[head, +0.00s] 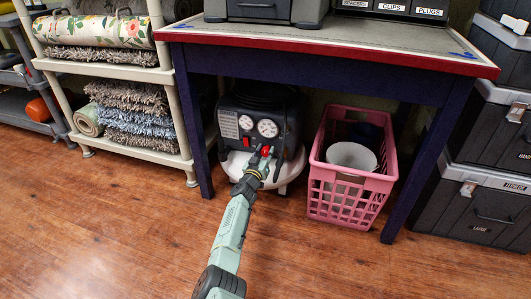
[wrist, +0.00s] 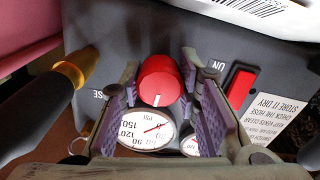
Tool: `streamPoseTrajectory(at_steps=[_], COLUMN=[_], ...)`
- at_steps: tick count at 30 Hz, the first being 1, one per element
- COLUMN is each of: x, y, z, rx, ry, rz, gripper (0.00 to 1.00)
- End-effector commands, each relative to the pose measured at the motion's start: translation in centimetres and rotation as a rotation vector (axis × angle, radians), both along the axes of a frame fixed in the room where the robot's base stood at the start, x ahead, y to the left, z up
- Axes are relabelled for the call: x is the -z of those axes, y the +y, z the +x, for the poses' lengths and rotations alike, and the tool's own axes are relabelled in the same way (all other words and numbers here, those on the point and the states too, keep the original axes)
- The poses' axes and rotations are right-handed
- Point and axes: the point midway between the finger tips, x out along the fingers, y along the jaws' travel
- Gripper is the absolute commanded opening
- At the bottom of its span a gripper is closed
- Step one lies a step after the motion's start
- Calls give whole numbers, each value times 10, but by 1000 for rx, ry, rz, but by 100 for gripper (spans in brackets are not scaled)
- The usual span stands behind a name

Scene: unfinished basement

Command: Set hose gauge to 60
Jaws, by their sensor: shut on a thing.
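The compressor (head: 234,133) stands under the workbench, with a dark front panel and two round white gauges, one on the left (head: 246,122) and one on the right (head: 268,128). In the wrist view a red round knob (wrist: 160,78) with a white mark pointing down the picture sits between the two finger pads. My gripper (wrist: 160,100) is shut on this knob. A white gauge (wrist: 145,130) marked PSI shows just below it with a red needle; its exact reading I cannot tell. A second gauge (wrist: 190,146) is mostly hidden by the right finger. My gripper (head: 262,154) covers the knob area in the head view.
A red switch (wrist: 240,88) marked ON is right of the fingers. A brass fitting (wrist: 76,68) with a dark hose is at left. A pink basket (head: 340,202) stands right of the compressor; bench legs flank both. The wooden floor in front is clear.

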Motion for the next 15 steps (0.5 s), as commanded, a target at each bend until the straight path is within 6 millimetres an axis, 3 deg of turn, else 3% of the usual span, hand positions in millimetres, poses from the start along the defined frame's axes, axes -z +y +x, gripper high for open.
streamPoseTrajectory(at_steps=[15], x=[0], y=[0], z=[0], rx=[0], ry=[-121], rz=[372], gripper=[2])
